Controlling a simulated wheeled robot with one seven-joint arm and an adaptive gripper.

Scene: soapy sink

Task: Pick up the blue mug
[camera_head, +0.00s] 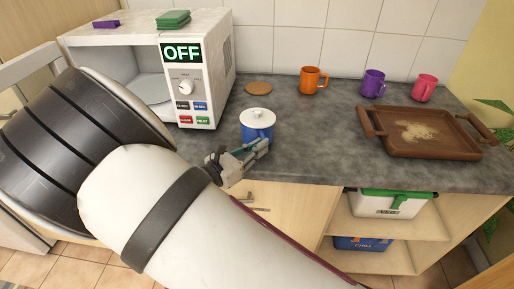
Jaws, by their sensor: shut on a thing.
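The blue mug (257,130) stands upright near the front edge of the grey counter, just right of the microwave. A white lid with a small knob (257,116) covers its top. My gripper (257,147) is at the mug's lower front side, reaching in from the left and below, and is shut on the mug. The fingers hide part of the mug's lower body. Whether the mug's base touches the counter cannot be told.
A white microwave (190,84) reading OFF stands left, sponges (173,19) on top. A cork coaster (258,88), orange mug (314,80), purple mug (373,83) and pink mug (424,88) stand behind. A brown tray (375,138) lies right. Counter between blue mug and tray is clear.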

